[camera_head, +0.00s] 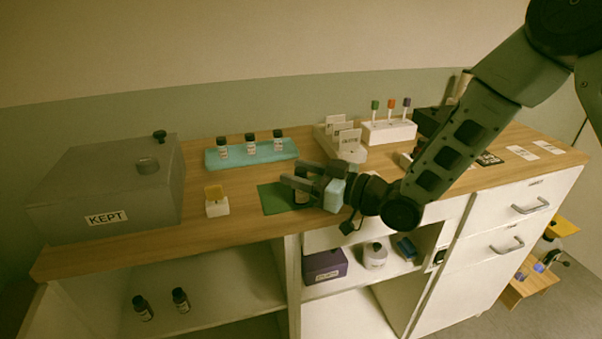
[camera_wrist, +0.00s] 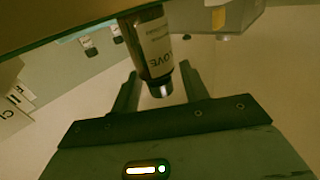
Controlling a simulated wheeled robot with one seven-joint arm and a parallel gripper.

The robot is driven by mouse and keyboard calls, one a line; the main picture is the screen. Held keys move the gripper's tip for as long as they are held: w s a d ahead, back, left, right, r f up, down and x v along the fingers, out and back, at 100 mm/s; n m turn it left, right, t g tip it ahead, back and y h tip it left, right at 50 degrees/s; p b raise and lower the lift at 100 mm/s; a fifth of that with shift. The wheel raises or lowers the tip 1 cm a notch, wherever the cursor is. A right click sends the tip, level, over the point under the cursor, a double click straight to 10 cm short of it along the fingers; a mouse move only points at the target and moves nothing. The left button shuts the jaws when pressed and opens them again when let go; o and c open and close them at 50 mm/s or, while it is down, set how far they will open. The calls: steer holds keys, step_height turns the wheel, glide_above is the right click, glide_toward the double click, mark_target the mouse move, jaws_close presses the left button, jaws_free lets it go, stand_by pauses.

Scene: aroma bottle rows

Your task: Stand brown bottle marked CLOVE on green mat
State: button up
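The brown bottle marked CLOVE (camera_wrist: 153,45) shows in the wrist view, which looks upside down; its label reads "OVE" and its cap points away from the surface. It appears upright. In the head view a dark part of the bottle (camera_head: 301,198) shows under my gripper (camera_head: 298,176), at the right part of the green mat (camera_head: 271,199). The bottle's base is hidden, so its contact with the mat is hard to tell. In the wrist view my fingers (camera_wrist: 160,72) stand either side of the bottle's cap end, with narrow gaps showing; they look open.
A small block with a yellow card (camera_head: 216,202) and a grey KEPT box (camera_head: 120,190) are left. A white card rack (camera_head: 349,152) stands behind right. Two dark bottles (camera_head: 143,308) sit on the lower shelf.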

steer(key=shift+r, duration=0.1)
steer(key=shift+r, duration=0.1)
steer(key=b+v, duration=0.2)
steer(key=v, duration=1)
steer(key=s+d+m+g+h, duration=0.1)
steer(key=s+m+g+h, duration=0.1)
steer(key=s+g+h, duration=0.2)
steer(key=s+d+f+m+g+h, duration=0.1)
steer(key=s+g+h, duration=0.3)
steer(key=s+h, duration=0.7)
steer(key=s+d+m, duration=0.1)
steer(key=s, duration=0.9)
steer(key=shift+m+g, duration=0.3)
steer(key=shift+g, duration=0.1)
steer(key=shift+d+f, duration=0.1)
steer(key=shift+r+p, duration=0.4)
steer(key=shift+p, duration=0.05)
